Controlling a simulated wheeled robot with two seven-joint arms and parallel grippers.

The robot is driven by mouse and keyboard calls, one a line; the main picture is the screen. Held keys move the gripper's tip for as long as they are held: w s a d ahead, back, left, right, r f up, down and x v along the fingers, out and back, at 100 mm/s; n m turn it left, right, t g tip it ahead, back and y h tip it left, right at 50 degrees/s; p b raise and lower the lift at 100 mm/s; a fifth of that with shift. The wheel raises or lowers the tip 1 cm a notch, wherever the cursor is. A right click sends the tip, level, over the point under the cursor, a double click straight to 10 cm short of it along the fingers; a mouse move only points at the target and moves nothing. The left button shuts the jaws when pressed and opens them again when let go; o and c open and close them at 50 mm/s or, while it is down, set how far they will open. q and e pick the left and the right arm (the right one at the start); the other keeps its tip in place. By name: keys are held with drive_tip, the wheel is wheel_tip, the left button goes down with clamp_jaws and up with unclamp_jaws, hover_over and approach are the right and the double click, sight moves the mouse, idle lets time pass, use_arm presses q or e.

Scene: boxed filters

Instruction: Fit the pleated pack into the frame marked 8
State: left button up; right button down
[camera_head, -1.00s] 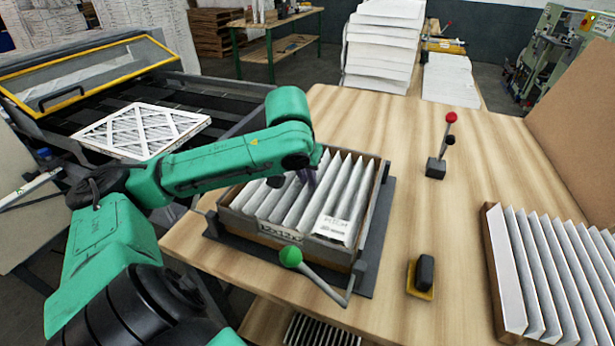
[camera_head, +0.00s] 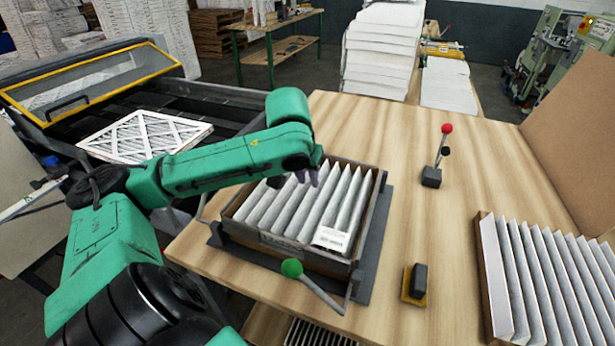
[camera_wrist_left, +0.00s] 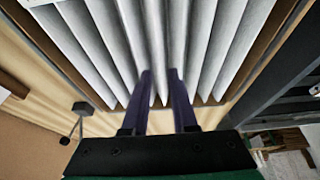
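The white pleated pack (camera_head: 288,212) lies inside the cardboard frame (camera_head: 302,255), which sits in a dark fixture (camera_head: 372,255) on the bench. The pack looks seated level between the frame walls; a white label lies at its front right corner. Print on the frame's front wall is too blurred to read, and no 8 is legible. My left gripper (camera_head: 315,178) is above the far part of the pack. In the left wrist view its two purple fingers (camera_wrist_left: 160,85) are apart, with a pleat ridge behind and between them. My right gripper is not in view.
A green-knobbed lever (camera_head: 291,268) is at the fixture's front. A red-knobbed lever (camera_head: 446,129) and a yellow-based black block (camera_head: 417,282) stand to the right. Another pleated pack (camera_head: 540,275) is at the far right. A lattice-faced filter (camera_head: 145,136) lies on the machine at left.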

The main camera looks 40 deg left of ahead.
use_arm(q)
drive_tip(key=shift+r+p, duration=0.4)
drive_tip(key=shift+r, duration=0.2)
drive_tip(key=o, duration=0.6)
drive_tip(key=shift+f, duration=0.1)
drive_tip(key=shift+c, duration=0.2)
drive_tip(key=p+v, duration=0.2)
drive_tip(key=v, duration=1.2)
drive_tip(key=shift+r, duration=0.3)
